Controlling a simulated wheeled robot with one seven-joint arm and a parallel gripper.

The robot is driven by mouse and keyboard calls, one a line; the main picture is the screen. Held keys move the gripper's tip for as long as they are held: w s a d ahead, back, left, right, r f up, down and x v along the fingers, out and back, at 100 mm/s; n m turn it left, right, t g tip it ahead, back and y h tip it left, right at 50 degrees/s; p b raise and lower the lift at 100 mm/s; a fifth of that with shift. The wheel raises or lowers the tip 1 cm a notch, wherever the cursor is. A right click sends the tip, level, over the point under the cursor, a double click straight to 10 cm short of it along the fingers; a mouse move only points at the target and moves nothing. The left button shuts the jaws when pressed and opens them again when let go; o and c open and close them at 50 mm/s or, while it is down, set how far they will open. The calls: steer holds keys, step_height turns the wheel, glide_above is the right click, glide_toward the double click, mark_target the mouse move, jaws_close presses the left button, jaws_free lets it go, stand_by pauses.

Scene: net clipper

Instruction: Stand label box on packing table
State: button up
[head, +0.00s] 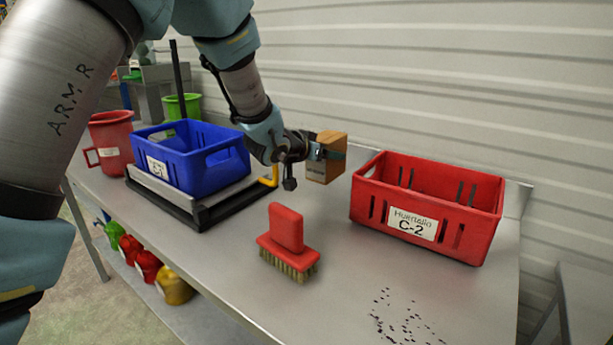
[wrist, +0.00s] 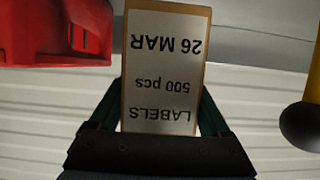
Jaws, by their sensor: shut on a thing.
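The label box (head: 326,158) is a small brown carton. My gripper (head: 328,152) is shut on it and holds it above the packing table (head: 340,235), between the blue crate and the red crate. In the wrist view the box (wrist: 162,75) shows a white label reading "LABELS 500 pcs 26 MAR", upside down in the picture. The gripper's dark fingers (wrist: 160,115) lie along both its sides. I cannot tell how far the box is above the table.
A red crate (head: 428,205) marked C-2 stands right of the box. A blue crate (head: 190,158) sits on a scale (head: 200,208) at left. A red brush (head: 287,240) stands in front. Dark specks (head: 400,318) lie near the front edge. Bare table lies between brush and red crate.

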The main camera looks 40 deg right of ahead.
mark_target(324, 178)
steer(key=shift+f+p, duration=0.65)
steer(key=shift+f, duration=2.9)
steer(key=shift+f, duration=0.1)
steer(key=o, duration=1.6)
steer(key=shift+f, duration=0.1)
steer(key=shift+c, duration=0.2)
steer(key=shift+r, duration=0.25)
steer(key=b+v, duration=0.3)
steer(key=v, duration=0.9)
steer(key=shift+r, duration=0.1)
